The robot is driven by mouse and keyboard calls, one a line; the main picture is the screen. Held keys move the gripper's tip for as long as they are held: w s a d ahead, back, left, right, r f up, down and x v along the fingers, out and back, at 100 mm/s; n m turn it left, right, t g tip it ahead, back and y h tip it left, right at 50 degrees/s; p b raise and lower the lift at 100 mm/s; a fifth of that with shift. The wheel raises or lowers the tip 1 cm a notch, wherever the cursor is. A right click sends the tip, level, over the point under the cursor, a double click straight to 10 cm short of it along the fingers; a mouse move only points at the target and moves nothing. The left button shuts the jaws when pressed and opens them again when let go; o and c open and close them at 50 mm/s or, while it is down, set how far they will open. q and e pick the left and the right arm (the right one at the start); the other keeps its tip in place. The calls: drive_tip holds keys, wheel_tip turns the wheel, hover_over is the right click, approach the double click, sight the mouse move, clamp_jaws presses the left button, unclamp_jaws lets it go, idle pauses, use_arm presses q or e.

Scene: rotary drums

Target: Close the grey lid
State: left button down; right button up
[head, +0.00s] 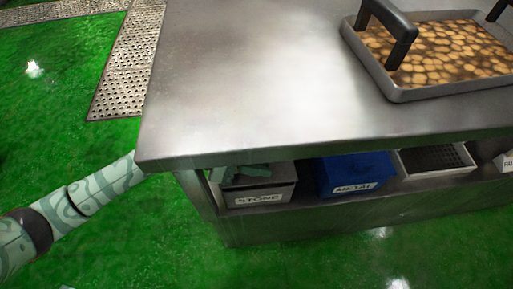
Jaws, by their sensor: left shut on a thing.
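A grey bin (258,200) labelled STONE stands on the shelf under the metal table, at the left end. Its grey lid (268,182) is in the shade of the tabletop, and its exact angle is hard to make out. My left arm comes in from the left and passes behind the table's front left corner. My left gripper (246,172), pale green, is at the top of the grey bin, shut on the lid; its fingertips are dark and partly hidden under the tabletop. My right gripper is not in view.
The metal tabletop (255,80) overhangs the shelf close above my left gripper. A blue bin (350,175) labelled METAL and an open grey container (435,160) stand to the right. A tray (400,93) with black handles holds brownish pieces. Green floor is free at left.

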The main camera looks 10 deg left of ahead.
use_arm(q)
drive_tip(key=shift+s+f, duration=0.25)
drive_tip(key=shift+f, duration=0.05)
drive_tip(key=c, duration=1.4)
unclamp_jaws()
drive_tip(key=shift+c, duration=0.2)
drive_tip(key=shift+w+r, duration=0.1)
drive_tip(key=shift+r, duration=0.1)
